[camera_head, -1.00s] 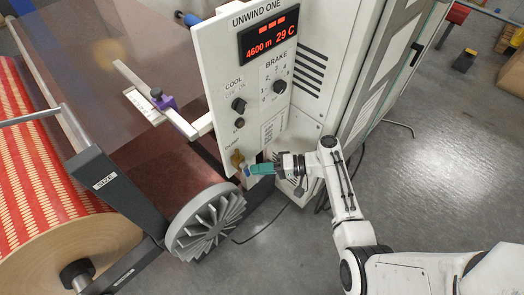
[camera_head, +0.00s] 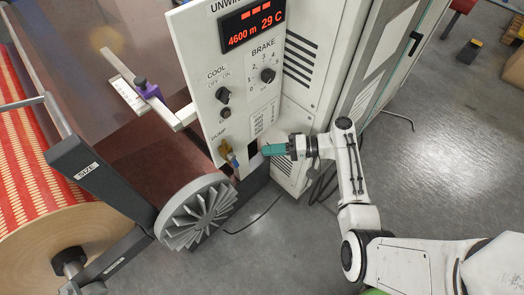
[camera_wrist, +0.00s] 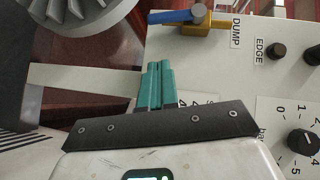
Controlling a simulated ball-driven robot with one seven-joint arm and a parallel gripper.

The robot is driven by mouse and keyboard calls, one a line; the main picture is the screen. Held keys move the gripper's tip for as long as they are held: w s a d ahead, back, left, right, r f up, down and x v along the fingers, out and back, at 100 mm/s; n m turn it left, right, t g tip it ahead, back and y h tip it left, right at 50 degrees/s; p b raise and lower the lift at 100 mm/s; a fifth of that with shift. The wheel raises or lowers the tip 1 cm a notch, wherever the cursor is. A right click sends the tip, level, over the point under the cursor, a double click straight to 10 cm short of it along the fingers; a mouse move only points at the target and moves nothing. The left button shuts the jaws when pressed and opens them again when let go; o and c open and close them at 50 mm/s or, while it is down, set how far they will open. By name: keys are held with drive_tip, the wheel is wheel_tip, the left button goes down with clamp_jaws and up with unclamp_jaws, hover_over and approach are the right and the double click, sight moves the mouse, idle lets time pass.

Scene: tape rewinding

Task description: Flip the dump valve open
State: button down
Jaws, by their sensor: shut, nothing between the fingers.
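The dump valve (camera_head: 226,148) sits low on the white control panel, below the DUMP label. It has a yellow body (camera_wrist: 207,28) and a blue lever (camera_wrist: 170,17) with a grey round end cap. In the wrist view the lever points left, away from the DUMP label; in the head view it points down the panel. My gripper (camera_head: 265,151) is shut, its teal fingers together and empty. Its fingertips (camera_wrist: 159,64) are to the right of the valve in the head view, apart from the lever.
The brake knob (camera_head: 267,75), cool knob (camera_head: 223,95) and edge button (camera_head: 225,113) are above on the same panel. Open floor (camera_head: 440,160) lies to the right.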

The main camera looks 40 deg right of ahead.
drive_tip(key=v, duration=0.5)
drive_tip(key=shift+s+d, duration=0.3)
drive_tip(key=shift+d, duration=0.05)
drive_tip(key=s+a+f+n+g+h+p, duration=0.1)
drive_tip(key=s+a+f+n+g+h, duration=0.1)
drive_tip(key=s+a+g+h, duration=0.3)
drive_tip(key=s+a+f+n+g+p, duration=0.1)
drive_tip(key=s+a+f+n+g, duration=0.1)
drive_tip(key=s+a+g, duration=0.3)
drive_tip(key=s+r+n+h+p, duration=0.1)
drive_tip(key=s+r+n+h, duration=0.1)
drive_tip(key=s+r+h, duration=0.4)
drive_tip(key=s+r, duration=0.3)
drive_tip(key=shift+h+p, duration=0.4)
drive_tip(key=shift+r, duration=0.15)
idle(0.9)
